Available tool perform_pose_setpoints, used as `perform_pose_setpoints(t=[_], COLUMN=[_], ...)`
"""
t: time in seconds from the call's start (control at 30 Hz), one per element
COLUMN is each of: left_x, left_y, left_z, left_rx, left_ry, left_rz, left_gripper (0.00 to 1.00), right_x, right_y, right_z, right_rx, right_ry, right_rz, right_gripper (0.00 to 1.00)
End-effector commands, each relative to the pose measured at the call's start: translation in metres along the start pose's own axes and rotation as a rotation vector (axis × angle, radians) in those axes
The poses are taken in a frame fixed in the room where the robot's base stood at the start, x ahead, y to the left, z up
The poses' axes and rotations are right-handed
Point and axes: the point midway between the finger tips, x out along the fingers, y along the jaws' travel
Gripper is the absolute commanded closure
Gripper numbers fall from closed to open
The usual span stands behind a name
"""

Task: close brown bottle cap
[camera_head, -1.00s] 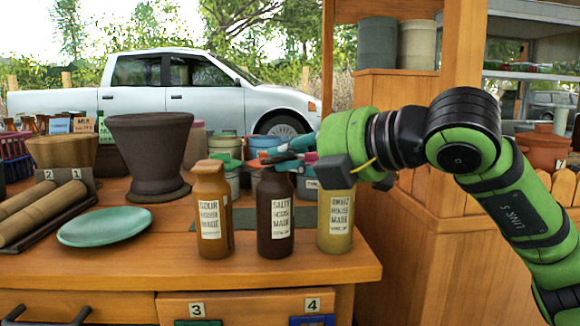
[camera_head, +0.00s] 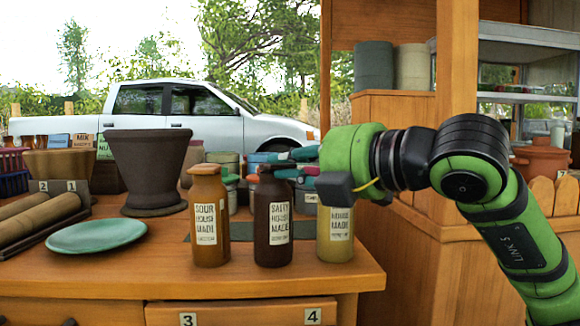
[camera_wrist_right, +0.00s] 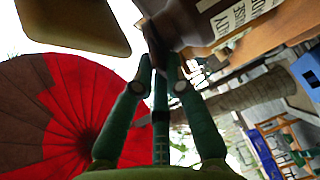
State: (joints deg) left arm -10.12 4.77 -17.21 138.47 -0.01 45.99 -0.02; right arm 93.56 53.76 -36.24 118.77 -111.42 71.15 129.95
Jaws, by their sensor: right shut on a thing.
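The brown bottle (camera_head: 273,222), labelled "Salty House Made", stands upright on the wooden counter between the orange and yellow bottles. My right gripper (camera_head: 281,166) comes in from the right, with its fingers at the top of this bottle. In the right wrist view my right gripper (camera_wrist_right: 160,66) has its fingertips close together against the dark top end of the brown bottle (camera_wrist_right: 188,22). It is shut on the top of the bottle, where the cap sits. The fingers partly hide the cap, so its seating is unclear. My left gripper is out of view.
The orange bottle (camera_head: 208,225) stands close on the left and the yellow bottle (camera_head: 335,245) close on the right, under my wrist. A green plate (camera_head: 96,236) and dark pot (camera_head: 150,165) are farther left. Jars stand behind; a wooden post (camera_head: 457,60) rises at right.

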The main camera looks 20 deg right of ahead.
Motion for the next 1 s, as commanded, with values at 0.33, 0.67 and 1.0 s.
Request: perform_pose_setpoints(t=[0.33,0.67,1.0], left_x=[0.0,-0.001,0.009], left_y=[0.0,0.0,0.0], left_z=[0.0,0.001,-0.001], left_rx=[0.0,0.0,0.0], left_ry=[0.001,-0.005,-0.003], left_rz=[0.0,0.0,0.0], left_gripper=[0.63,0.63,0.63], right_x=[0.001,0.001,0.0], right_y=[-0.003,-0.001,0.004], right_z=[0.0,0.0,0.0], right_rx=[0.003,0.001,0.006], right_ry=[0.0,-0.001,-0.001], right_rz=[-0.01,-0.005,-0.018], right_gripper=[0.63,0.63,0.63])
